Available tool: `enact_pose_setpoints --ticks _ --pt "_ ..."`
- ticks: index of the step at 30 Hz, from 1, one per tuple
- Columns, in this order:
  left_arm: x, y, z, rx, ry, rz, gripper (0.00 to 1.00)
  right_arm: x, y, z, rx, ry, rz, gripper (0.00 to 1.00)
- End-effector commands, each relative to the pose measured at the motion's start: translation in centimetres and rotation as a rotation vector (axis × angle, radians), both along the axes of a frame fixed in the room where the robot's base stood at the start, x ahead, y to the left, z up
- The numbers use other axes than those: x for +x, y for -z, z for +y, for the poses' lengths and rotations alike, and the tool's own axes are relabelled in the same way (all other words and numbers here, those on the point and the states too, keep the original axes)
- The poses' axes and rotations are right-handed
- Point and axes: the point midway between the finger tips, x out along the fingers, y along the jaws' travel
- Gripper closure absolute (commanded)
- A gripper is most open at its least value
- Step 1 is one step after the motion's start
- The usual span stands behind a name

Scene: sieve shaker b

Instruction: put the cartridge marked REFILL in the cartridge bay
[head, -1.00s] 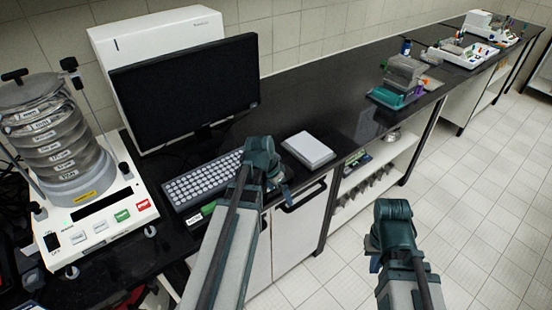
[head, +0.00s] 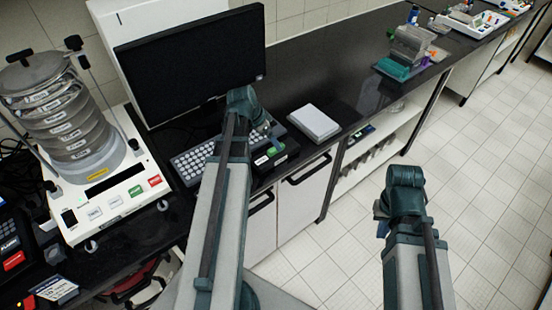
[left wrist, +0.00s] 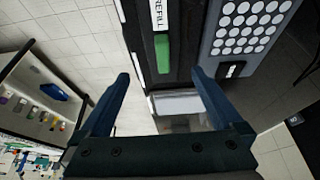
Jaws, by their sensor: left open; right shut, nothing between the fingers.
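The black cartridge marked REFILL (left wrist: 163,62), with a green patch below its white label, fills the upper middle of the left wrist view. My left gripper (left wrist: 160,75) is open, its fingertips apart and on either side of the cartridge's line of sight; whether they touch it I cannot tell. In the head view a black cartridge with white and green marks (head: 270,157) lies by the keyboard's front right, just under my left gripper (head: 273,133). Its lettering is too small to read there. My right gripper (head: 381,222) is shut and empty over the floor. I cannot make out the cartridge bay.
The keyboard (head: 195,160) lies beside the cartridge, below the monitor (head: 190,60). A flat grey-white box (head: 314,122) is to the right. The sieve shaker (head: 110,207) stands at the left. The bench edge and cabinet doors are close below the left arm.

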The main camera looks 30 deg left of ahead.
Motion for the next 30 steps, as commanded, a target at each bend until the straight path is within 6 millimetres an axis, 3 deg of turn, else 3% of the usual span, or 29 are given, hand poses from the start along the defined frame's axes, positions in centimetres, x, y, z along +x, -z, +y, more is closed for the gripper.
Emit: enact_pose_setpoints --ticks 1,9,20,30 --pt "0.4 1.5 -0.1 0.0 0.001 0.0 0.0 0.0 1.5 0.0 0.0 0.0 0.0 1.0" --pt "1.7 4.9 -0.6 0.0 0.0 0.0 0.0 0.0 4.9 0.0 0.0 0.002 0.0 1.0" --pt "2.0 5.5 -0.7 0.0 0.0 0.0 0.0 0.0 5.5 0.0 0.0 0.002 0.0 1.0" --pt "2.8 9.3 -0.5 0.0 0.0 0.0 0.0 0.0 9.3 0.0 0.0 0.002 0.0 1.0"
